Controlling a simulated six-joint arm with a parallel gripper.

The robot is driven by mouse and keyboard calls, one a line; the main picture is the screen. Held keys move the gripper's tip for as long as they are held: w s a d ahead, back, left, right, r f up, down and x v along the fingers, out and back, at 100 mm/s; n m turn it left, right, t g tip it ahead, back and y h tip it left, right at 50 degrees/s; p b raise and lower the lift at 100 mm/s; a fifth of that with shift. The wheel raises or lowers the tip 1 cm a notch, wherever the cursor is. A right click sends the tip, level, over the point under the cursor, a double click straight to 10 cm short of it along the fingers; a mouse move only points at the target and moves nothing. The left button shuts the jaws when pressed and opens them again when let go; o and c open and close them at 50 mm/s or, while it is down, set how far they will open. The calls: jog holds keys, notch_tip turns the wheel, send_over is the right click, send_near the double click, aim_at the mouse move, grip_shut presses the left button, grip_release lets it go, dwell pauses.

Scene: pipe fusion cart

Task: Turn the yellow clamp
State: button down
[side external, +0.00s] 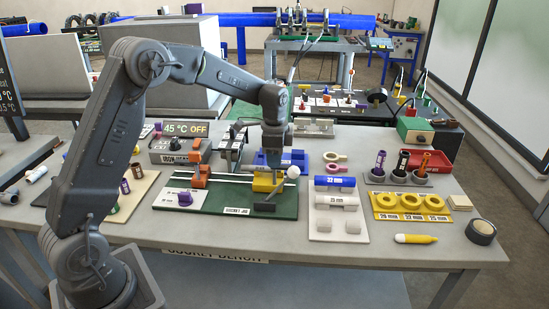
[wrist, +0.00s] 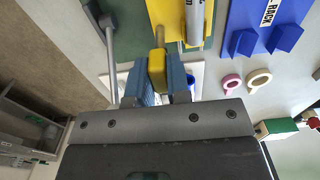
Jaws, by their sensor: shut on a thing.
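The yellow clamp (side external: 265,184) stands on the green socket jig board (side external: 225,203), toward its right end. My gripper (side external: 273,163) points down onto it from above and hides part of its top. In the wrist view my gripper (wrist: 157,76) has its two blue-grey fingers on either side of a rounded yellow part of the clamp (wrist: 157,60), shut on it. A white ball (side external: 293,172) shows just right of the fingers in the side view. How the clamp's lower part sits is partly hidden.
Orange clamps (side external: 200,178) stand left on the jig board. A blue rack (side external: 297,159) is close behind; it also shows in the wrist view (wrist: 262,30). A pipe board (side external: 324,226) and a yellow ring tray (side external: 410,217) lie right.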

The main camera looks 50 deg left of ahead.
jog(key=c, duration=1.1)
grip_release()
jog(key=shift+r, duration=0.15)
notch_tip(320, 180, up, 14)
jog(key=shift+f, duration=0.2)
jog(key=s+d+r+n+t, duration=0.25)
jog(key=s+d, duration=0.25)
jog(key=s, duration=0.5)
jog(key=s+d+r+n+t, duration=0.2)
jog(key=s+d+n, duration=0.2)
jog(key=s, duration=0.6)
jog(key=s+f+n, duration=0.1)
jog(key=s, duration=0.1)
jog(key=s+d+f, duration=0.1)
jog(key=s+f, duration=0.1)
jog(key=s, duration=0.1)
jog(key=s+d+f+n+t, duration=0.1)
jog(key=s+f, duration=0.1)
jog(key=s, duration=0.1)
jog(key=shift+s+d+f+n, duration=0.1)
jog(key=shift+s+f+n, duration=0.05)
jog(key=shift+n, duration=0.2)
